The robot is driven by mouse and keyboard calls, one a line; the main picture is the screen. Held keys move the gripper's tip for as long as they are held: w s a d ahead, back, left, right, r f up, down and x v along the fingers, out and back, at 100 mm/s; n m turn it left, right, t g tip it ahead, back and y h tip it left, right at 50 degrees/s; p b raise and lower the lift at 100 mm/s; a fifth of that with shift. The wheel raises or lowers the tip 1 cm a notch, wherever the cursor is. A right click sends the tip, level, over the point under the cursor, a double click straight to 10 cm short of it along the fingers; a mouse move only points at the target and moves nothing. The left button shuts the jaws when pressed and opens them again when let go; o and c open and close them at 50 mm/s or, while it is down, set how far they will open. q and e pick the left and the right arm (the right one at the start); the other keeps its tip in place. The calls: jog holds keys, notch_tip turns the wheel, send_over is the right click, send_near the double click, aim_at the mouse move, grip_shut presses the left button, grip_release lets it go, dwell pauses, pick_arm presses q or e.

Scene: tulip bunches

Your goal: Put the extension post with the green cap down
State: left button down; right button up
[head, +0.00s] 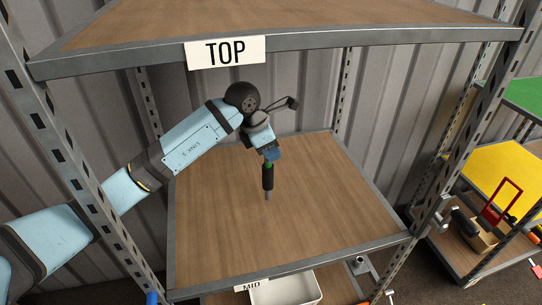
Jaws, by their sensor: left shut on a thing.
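My left gripper (267,154) reaches over the middle shelf board (330,215) from the left, below the top shelf. It is shut on the extension post (268,178), a thin dark post with a paler lower tip. Its green cap (268,164) shows just under the jaws. The post hangs nearly upright over the middle of the wooden board. I cannot tell whether its tip touches the board. The jaws hide the upper end of the post. My right gripper is not in view.
The board around the post is bare. The top shelf (310,18), labelled TOP, is overhead, and perforated metal uprights (90,165) flank the opening. A white bin (285,289) sits lower, at the front. A cart with a yellow panel (500,172) stands at the right.

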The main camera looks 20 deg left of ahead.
aim_at(267, 168)
pick_arm(q)
notch_tip(267, 168, down, 2)
jog(key=shift+f, duration=0.2)
jog(key=shift+f, duration=0.2)
jog(key=c, duration=1)
grip_release()
jog(key=shift+c, duration=0.2)
jog(key=shift+r, duration=0.1)
